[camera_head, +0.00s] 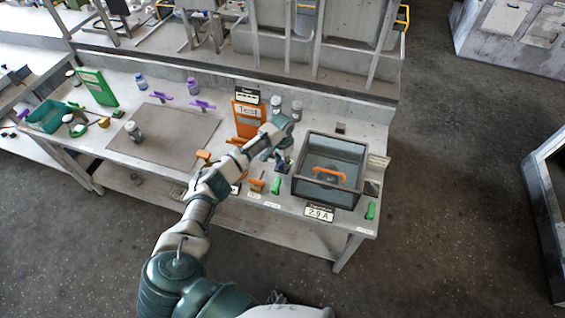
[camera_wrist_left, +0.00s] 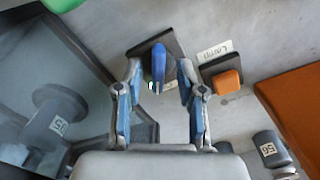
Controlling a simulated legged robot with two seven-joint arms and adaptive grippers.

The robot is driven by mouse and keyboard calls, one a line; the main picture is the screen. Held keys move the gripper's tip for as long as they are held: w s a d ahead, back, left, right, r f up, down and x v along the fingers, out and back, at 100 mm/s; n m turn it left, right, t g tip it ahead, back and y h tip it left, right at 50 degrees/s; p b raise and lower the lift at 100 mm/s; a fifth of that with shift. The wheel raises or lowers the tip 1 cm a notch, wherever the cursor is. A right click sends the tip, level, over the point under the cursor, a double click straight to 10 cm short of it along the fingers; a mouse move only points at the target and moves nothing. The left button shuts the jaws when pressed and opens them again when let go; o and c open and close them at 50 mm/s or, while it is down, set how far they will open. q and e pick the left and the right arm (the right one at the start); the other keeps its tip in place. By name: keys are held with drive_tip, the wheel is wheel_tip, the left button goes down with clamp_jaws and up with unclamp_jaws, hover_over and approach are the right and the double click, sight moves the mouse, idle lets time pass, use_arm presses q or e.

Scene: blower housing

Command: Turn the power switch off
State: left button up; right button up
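My left gripper (camera_head: 283,160) is over the workbench, just left of the glass box in the head view. In the left wrist view, its two fingers (camera_wrist_left: 159,72) are open, one on each side of a blue switch handle (camera_wrist_left: 158,62). Gaps show between the handle and both fingers. The handle stands on a dark square plate (camera_wrist_left: 140,50); its label is not readable. An orange switch (camera_wrist_left: 227,83) beside a "Lamp" label (camera_wrist_left: 214,50) is to the right. Which switch is the power switch cannot be read. My right gripper is not in view.
The glass box (camera_head: 312,188) with an orange handle (camera_head: 328,177) stands right of the gripper. An orange "Test" panel (camera_head: 247,120) and grey cylinders (camera_head: 276,104) are behind. Green (camera_head: 276,185) and orange (camera_head: 256,186) switches sit near the front edge.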

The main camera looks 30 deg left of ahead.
use_arm(q)
drive_tip(key=shift+f, duration=0.3)
drive_tip(key=c, duration=0.7)
clamp_jaws()
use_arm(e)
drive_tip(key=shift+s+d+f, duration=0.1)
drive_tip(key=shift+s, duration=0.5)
use_arm(q)
drive_tip(key=shift+d+r+n+p, duration=0.1)
drive_tip(key=shift+r+n+p, duration=0.1)
drive_tip(key=shift+n+p, duration=0.7)
drive_tip(key=n+p, duration=0.3)
drive_tip(key=p, duration=0.2)
drive_tip(key=shift+n, duration=0.4)
drive_tip(key=n+p, duration=0.2)
drive_tip(key=n, duration=0.1)
drive_tip(key=shift+f+n+p, duration=0.15)
drive_tip(key=shift+n+p, duration=0.7)
drive_tip(key=shift+n, duration=0.85)
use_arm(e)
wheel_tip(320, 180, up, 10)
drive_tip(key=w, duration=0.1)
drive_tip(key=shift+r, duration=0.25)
